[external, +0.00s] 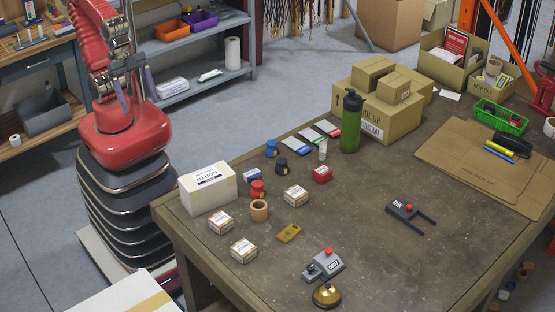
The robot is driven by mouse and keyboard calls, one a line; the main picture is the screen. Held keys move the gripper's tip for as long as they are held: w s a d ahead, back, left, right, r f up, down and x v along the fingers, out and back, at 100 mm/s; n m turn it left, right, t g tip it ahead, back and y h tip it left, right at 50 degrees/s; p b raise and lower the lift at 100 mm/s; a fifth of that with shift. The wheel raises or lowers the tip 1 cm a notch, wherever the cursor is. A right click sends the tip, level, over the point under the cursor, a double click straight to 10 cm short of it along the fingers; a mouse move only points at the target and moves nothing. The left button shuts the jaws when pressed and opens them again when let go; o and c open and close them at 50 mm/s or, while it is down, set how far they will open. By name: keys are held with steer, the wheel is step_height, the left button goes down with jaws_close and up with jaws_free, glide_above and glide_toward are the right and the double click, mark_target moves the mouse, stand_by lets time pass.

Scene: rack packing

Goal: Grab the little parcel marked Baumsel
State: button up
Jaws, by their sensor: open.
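Three little parcels with white labels and brown sides lie on the brown workbench (370,255): one parcel (295,196) right of a tan ring, another parcel (220,223) near the left edge, and a third parcel (243,251) closer to the front. Their print is too small to read, so I cannot tell which one says Baumsel. My gripper (136,100) hangs in front of my red arm at the left, off the bench and well away from the parcels. Its two dark fingers are apart, with nothing visible between them.
A larger white box (208,190) stands at the bench's left corner, between my arm and the parcels. Nearby are a tan ring (259,211), a red knob (257,189), a yellow plate (289,233) and a brass bell (327,296). A green bottle (351,122) stands farther back.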

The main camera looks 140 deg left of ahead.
steer(key=w+d+f+n+t+h, duration=0.15)
steer(key=w+d, duration=0.25)
steer(key=w, duration=1.1)
steer(key=w+d+f+t, duration=0.1)
steer(key=w+d+t, duration=0.3)
steer(key=w, duration=1.1)
steer(key=w+f+n+y, duration=0.3)
steer(key=w+f+y, duration=0.1)
steer(key=w+f, duration=0.5)
steer(key=n+y, duration=0.1)
steer(key=y, duration=0.3)
glide_toward(239, 246)
steer(key=shift+t+v, duration=0.25)
steer(key=shift+v, duration=0.8)
steer(key=shift+f, duration=0.25)
steer(key=shift+x, duration=4.25)
steer(key=shift+a, duration=0.1)
